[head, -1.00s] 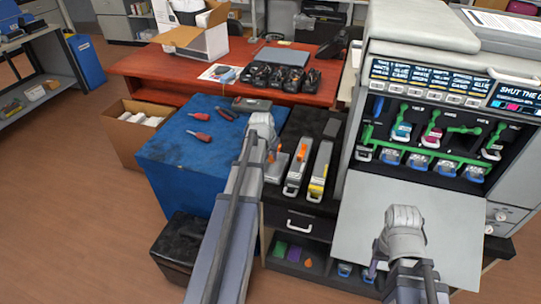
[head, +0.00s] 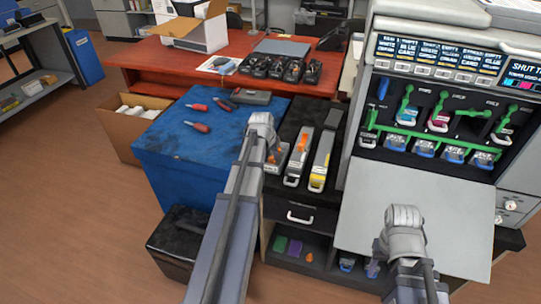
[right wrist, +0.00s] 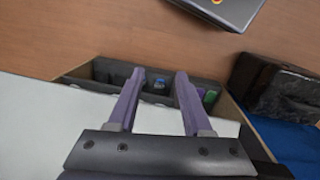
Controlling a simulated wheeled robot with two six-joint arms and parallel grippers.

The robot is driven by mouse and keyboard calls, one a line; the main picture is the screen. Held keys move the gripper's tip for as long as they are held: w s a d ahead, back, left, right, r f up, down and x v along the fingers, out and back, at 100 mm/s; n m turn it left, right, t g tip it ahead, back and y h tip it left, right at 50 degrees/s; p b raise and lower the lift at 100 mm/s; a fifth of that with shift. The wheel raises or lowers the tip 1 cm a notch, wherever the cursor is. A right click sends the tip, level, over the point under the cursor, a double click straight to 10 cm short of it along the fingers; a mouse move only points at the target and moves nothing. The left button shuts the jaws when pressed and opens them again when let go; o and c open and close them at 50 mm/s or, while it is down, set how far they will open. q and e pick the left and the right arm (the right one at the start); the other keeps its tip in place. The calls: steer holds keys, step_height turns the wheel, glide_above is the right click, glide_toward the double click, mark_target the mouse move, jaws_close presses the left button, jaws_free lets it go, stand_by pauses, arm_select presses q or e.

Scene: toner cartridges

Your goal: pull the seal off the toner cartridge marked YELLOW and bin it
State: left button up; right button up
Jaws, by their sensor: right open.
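Two long grey toner cartridges lie side by side on the black cabinet top in the head view. The right one (head: 321,162) has a yellow patch and the left one (head: 298,160) has an orange part. A third grey piece with orange (head: 282,153) is partly hidden by my left gripper (head: 271,148). Any lettering on them is too small to read. My left gripper is over the cabinet's left edge, its fingers mostly hidden by my arm. My right gripper (head: 378,262) is in front of the grey printer flap; the right wrist view shows it open and empty (right wrist: 158,80).
The printer (head: 436,105) stands at the right with its grey flap (head: 375,200) lowered. A blue-topped bench (head: 185,155) holds red-handled tools. An open carton (head: 125,140) and a black box (head: 180,240) stand on the floor. Clear floor lies at the left.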

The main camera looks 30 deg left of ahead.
arm_select(q)
steer(key=o, duration=0.4)
steer(key=shift+r, duration=0.15)
steer(key=p+v, duration=0.7)
steer(key=shift+s+r, duration=0.2)
steer(key=shift+r, duration=0.05)
steer(key=shift+d, duration=0.1)
